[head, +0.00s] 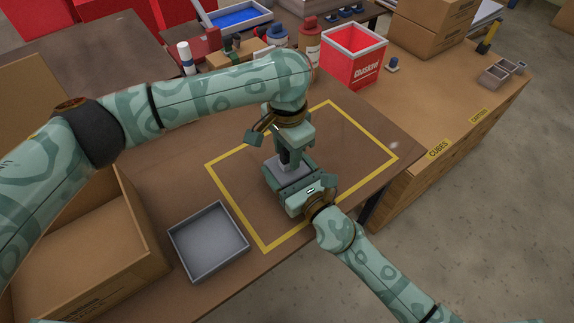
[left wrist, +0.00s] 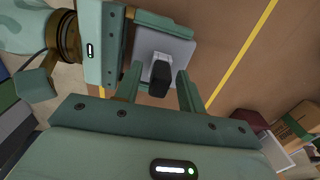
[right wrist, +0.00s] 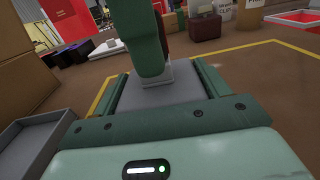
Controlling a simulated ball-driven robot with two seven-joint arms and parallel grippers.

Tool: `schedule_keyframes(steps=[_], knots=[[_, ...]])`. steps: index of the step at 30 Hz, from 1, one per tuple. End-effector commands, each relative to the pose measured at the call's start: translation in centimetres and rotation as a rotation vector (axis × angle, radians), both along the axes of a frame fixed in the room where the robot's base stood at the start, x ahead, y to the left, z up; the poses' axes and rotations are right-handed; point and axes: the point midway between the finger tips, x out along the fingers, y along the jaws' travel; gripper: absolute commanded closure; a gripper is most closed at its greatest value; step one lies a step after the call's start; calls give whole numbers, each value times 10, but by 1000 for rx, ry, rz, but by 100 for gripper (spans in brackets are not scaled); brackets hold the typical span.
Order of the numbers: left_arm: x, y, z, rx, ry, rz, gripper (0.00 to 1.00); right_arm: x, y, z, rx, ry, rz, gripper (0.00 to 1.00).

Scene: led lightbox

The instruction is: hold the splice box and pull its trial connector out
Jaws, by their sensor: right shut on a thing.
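The splice box is a small grey block (left wrist: 176,48) inside the yellow outline on the table. It also shows in the head view (head: 279,169) and the right wrist view (right wrist: 160,92). My right gripper (head: 287,181) is shut on the box, one finger along each side. The trial connector (left wrist: 160,78) is a black plug standing up from a light socket on the box's top. My left gripper (left wrist: 160,93) points down over the box, its fingers on either side of the connector with a gap to each. It is open. The arm mostly hides the connector in the head view.
A grey tray (head: 208,240) stands left of the yellow outline (head: 235,211), beside an open cardboard box (head: 80,250). A red bin (head: 353,56), bottles and other containers stand at the back. The table inside the outline is otherwise clear.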

Motion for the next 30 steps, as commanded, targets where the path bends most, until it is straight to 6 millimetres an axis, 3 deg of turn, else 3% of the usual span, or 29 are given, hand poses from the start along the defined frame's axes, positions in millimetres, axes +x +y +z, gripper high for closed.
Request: schedule_keyframes(steps=[3, 8, 30], knots=[[0, 0, 0, 0, 0, 0, 60, 0, 0, -1, -1, 2, 1, 53], [0, 0, 0, 0, 0, 0, 100, 0, 0, -1, -1, 2, 1, 53], [0, 0, 17, 0, -1, 0, 100, 0, 0, -1, -1, 2, 1, 53]])
